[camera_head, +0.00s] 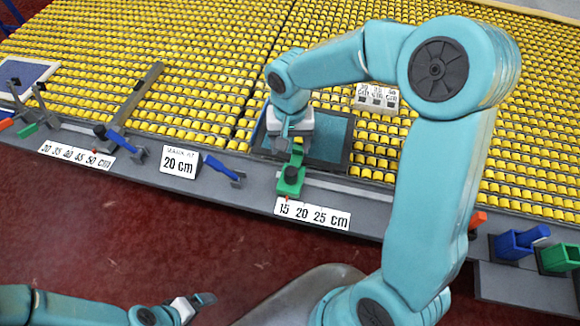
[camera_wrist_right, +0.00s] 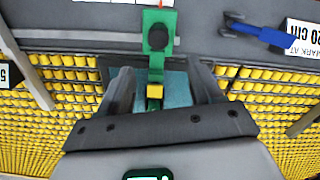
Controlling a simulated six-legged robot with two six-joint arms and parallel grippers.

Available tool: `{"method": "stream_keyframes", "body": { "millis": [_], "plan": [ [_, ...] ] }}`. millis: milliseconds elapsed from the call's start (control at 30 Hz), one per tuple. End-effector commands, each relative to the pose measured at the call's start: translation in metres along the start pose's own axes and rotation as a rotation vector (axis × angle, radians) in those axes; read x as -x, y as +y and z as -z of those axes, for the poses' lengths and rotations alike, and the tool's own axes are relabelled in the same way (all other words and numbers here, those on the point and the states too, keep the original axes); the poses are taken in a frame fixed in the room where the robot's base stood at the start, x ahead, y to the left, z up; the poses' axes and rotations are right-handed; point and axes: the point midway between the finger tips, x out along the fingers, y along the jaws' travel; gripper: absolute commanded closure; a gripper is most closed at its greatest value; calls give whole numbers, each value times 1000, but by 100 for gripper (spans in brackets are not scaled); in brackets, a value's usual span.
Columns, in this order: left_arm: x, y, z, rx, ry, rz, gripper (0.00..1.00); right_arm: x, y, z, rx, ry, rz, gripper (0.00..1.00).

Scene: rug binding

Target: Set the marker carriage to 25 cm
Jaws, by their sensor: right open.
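The green marker carriage (camera_head: 291,178) with a black knob sits on the grey front rail. Its red pointer is by the 15 on the white scale plate (camera_head: 313,215) marked 15, 20, 25 cm. My right gripper (camera_head: 291,138) is just behind the carriage. In the right wrist view my right gripper (camera_wrist_right: 162,88) is open, and the yellow-tipped arm of the carriage (camera_wrist_right: 158,40) reaches between its dark fingers; I cannot tell whether they touch. My left gripper (camera_head: 190,305) hangs low at the left, away from the rail; its jaw opening is unclear.
A sign (camera_head: 179,161) reads "MARK AT 20 cm". A blue lever (camera_head: 222,170) stands left of the carriage, and another scale (camera_head: 76,155) is farther left. A teal pad (camera_head: 330,138) lies behind the carriage among yellow rollers (camera_head: 190,70). Blue (camera_head: 520,242) and green (camera_head: 559,258) bins stand right.

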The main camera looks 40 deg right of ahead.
Motion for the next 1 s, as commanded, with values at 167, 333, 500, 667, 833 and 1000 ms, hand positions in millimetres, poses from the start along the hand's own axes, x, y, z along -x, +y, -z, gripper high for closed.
{"method": "stream_keyframes", "body": {
  "millis": [167,333,500,667,833,1000],
  "plan": [
    [5,2,0,-1,0,0,8,-44,1,-3,2,-8,-3,35],
    [8,3,0,-1,0,0,8,-83,1,-2,3,-6,-2,35],
    [10,4,0,-1,0,0,8,-110,1,0,4,-4,-2,35],
    [11,4,0,-1,0,0,8,-121,1,1,5,-2,0,35],
    [10,4,0,-1,0,0,8,-123,1,2,4,-1,1,35],
    [10,4,0,-1,0,0,8,-122,1,2,5,-1,1,55]
  ]
}}
